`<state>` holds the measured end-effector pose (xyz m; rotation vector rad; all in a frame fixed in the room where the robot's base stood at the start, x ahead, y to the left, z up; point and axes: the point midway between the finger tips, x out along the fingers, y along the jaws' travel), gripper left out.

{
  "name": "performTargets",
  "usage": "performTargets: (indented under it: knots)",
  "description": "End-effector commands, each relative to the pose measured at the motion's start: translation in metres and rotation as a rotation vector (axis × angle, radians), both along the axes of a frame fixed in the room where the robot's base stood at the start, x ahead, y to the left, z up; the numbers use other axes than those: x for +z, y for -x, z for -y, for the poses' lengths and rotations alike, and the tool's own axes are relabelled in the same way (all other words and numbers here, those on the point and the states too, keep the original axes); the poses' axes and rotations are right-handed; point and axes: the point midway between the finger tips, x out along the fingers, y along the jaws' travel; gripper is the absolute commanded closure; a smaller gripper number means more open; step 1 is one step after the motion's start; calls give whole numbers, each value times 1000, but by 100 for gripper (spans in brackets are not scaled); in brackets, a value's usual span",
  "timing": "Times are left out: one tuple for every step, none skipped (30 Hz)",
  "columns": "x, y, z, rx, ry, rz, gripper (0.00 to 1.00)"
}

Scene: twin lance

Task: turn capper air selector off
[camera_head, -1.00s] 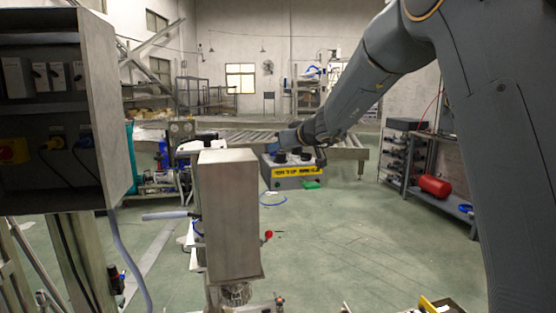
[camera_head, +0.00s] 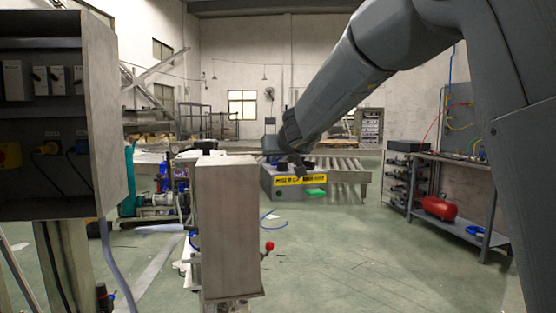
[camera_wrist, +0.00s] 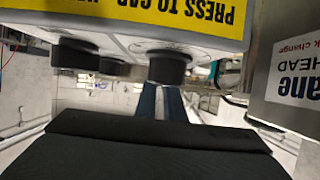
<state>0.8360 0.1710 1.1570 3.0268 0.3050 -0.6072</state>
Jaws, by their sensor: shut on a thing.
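The capper control box (camera_head: 268,183), grey with a yellow front label, stands beyond my arm in the head view. In the wrist view it appears upside down, with a yellow "PRESS TO CAP" label (camera_wrist: 190,14) and several black knobs under it. My gripper (camera_wrist: 168,90) has its two blue-grey fingers together at one black knob (camera_wrist: 168,67), shut on it. Which way that knob points cannot be told. Another black knob (camera_wrist: 75,53) is to its left. In the head view my gripper (camera_head: 282,163) is at the top of the box, its fingertips small and dark.
A grey metal post box (camera_head: 226,228) with a red-knobbed lever (camera_head: 269,246) stands in front, left of my arm. An open electrical cabinet (camera_head: 105,120) fills the left. A roller conveyor (camera_head: 345,178) is behind the capper box. A shelf with a red tank (camera_head: 438,208) is at right.

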Motion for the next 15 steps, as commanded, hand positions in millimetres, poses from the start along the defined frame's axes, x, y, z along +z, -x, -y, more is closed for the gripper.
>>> performTargets:
  knots:
    - [-2,1,-2,-20,2,-6,100]
    - [-2,1,-1,-34,2,-6,100]
    - [-2,1,-2,-51,2,-6,100]
    - [-1,1,-2,-62,2,-6,100]
    - [-1,1,-2,-74,2,-6,100]
    - [-1,1,-2,-87,3,-6,100]
    - [-1,1,-2,-96,2,-5,100]
    - [-1,1,-2,-105,2,-5,100]
    - [-2,1,-2,-114,1,-4,100]
    - [-2,1,-2,-120,1,-4,100]
    - [-2,1,-2,-125,2,-3,100]
    - [-2,1,-2,-131,2,-2,100]
    - [-2,1,-2,-134,2,-2,100]
    - [-2,1,-2,-136,1,-1,100]
    - [-2,1,-2,-139,1,-1,100]
